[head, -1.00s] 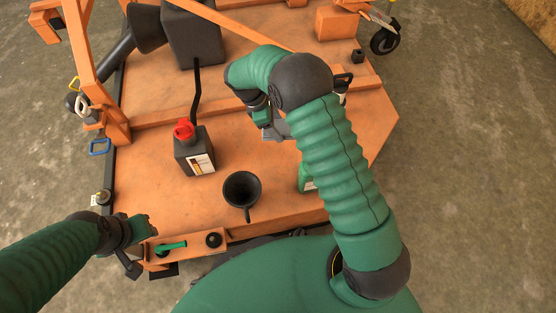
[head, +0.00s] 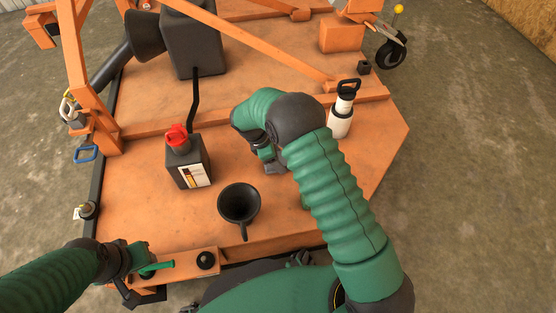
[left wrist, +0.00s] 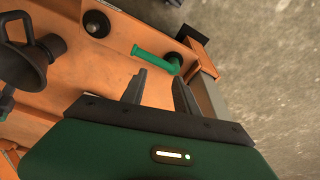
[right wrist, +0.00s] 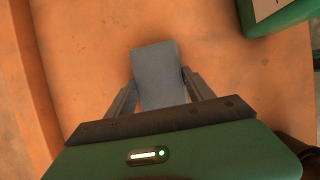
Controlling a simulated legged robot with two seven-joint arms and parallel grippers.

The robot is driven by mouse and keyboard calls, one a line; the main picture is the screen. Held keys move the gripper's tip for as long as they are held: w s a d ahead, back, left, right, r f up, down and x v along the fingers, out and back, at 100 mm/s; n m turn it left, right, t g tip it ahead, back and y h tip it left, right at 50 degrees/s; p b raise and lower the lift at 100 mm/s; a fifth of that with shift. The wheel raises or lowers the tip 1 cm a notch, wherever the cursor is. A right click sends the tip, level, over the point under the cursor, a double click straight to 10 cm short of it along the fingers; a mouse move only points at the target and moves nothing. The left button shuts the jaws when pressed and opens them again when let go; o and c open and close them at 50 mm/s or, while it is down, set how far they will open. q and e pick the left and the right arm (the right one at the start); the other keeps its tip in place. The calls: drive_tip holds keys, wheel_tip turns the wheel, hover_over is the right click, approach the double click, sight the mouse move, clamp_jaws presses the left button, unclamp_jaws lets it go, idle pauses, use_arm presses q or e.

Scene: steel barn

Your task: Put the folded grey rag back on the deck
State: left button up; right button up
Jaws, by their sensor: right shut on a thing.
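The folded grey rag (right wrist: 157,75) is a flat grey block between the fingers of my right gripper (right wrist: 160,92) in the right wrist view. The gripper is shut on it, over the orange deck (right wrist: 90,40). I cannot tell whether the rag touches the deck. In the head view my right gripper (head: 272,165) is low over the deck, right of the black jug, and the rag is mostly hidden by the arm. My left gripper (left wrist: 160,90) is open and empty, close to a green-handled lever (left wrist: 155,57) at the deck's front left corner.
A black jug with red cap (head: 188,160) and a black funnel (head: 239,205) stand left of the right gripper. A white pump bottle (head: 341,115) stands behind the right arm. A green object (right wrist: 270,12) lies close by in the right wrist view. The deck's right corner is clear.

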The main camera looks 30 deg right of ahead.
drive_tip(key=o, duration=1.3)
drive_tip(key=p+v, duration=0.8)
drive_tip(key=v, duration=0.3)
use_arm(q)
drive_tip(key=w+v, duration=0.1)
drive_tip(key=v, duration=0.7)
drive_tip(key=shift+w+r, duration=0.25)
drive_tip(key=shift+w, duration=0.15)
use_arm(e)
drive_tip(key=s+r+m+t+y, duration=0.1)
drive_tip(key=s+r+m, duration=0.2)
drive_tip(key=s+m, duration=0.2)
drive_tip(key=s+a+r+m+t+y, duration=0.1)
drive_tip(key=s+r+m, duration=0.3)
drive_tip(key=s, duration=0.4)
drive_tip(key=s+r+m+t+y, duration=0.1)
drive_tip(key=s+r+m+y, duration=0.1)
drive_tip(key=s+m, duration=0.4)
drive_tip(key=shift+s+a+r+t, duration=0.2)
drive_tip(key=shift+s+r, duration=0.1)
drive_tip(key=shift+r, duration=0.1)
drive_tip(key=shift+s+a+r+t, duration=0.1)
drive_tip(key=shift+s+r+t, duration=0.15)
drive_tip(key=shift+r, duration=0.2)
